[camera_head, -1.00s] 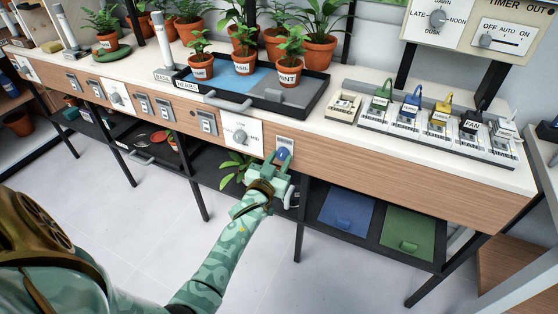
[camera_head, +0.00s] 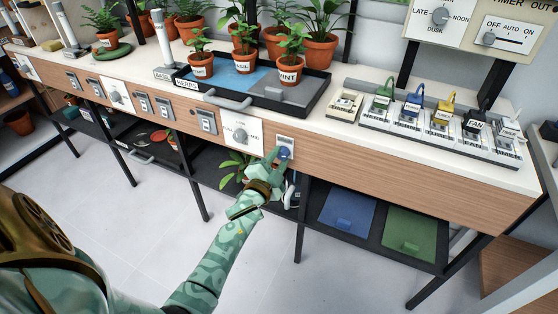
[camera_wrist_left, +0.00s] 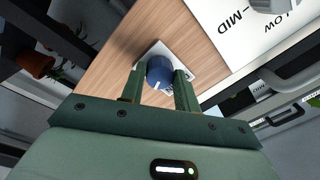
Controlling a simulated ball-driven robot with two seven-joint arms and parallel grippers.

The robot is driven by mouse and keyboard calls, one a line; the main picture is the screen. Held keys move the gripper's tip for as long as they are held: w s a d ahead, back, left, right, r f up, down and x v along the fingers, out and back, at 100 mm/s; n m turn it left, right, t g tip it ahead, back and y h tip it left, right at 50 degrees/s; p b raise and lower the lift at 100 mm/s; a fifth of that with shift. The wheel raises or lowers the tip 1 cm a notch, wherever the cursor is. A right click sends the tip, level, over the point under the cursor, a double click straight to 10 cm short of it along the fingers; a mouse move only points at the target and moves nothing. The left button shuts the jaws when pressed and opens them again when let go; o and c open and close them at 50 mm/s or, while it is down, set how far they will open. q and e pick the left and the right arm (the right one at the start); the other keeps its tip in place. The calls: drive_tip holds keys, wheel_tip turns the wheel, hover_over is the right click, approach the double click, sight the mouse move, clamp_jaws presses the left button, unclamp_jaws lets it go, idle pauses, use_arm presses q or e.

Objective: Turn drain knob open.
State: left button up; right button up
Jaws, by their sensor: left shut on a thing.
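The drain knob (camera_head: 284,153) is a round blue knob on a small pale plate on the bench's wooden front. In the left wrist view the blue knob (camera_wrist_left: 160,71) sits between the two fingers and shows a white pointer mark. My left gripper (camera_head: 277,156) reaches up to it from below, and its fingers (camera_wrist_left: 160,86) are shut on the knob from both sides. The lettering on the plate is partly hidden by a finger. My right gripper is not in view.
A white dial plate (camera_head: 243,134) is left of the knob. A black herb tray (camera_head: 318,92) with potted plants stands on the bench above. Blue (camera_head: 346,216) and green (camera_head: 408,236) panels lie on the lower shelf at right. The floor in front is clear.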

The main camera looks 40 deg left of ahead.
use_arm(q)
drive_tip(key=m, duration=0.4)
drive_tip(key=shift+f+h+b, duration=0.15)
drive_tip(key=shift+h+b, duration=0.15)
drive_tip(key=shift+m, duration=0.3)
drive_tip(key=o, duration=0.9)
drive_tip(key=shift+o, duration=0.3)
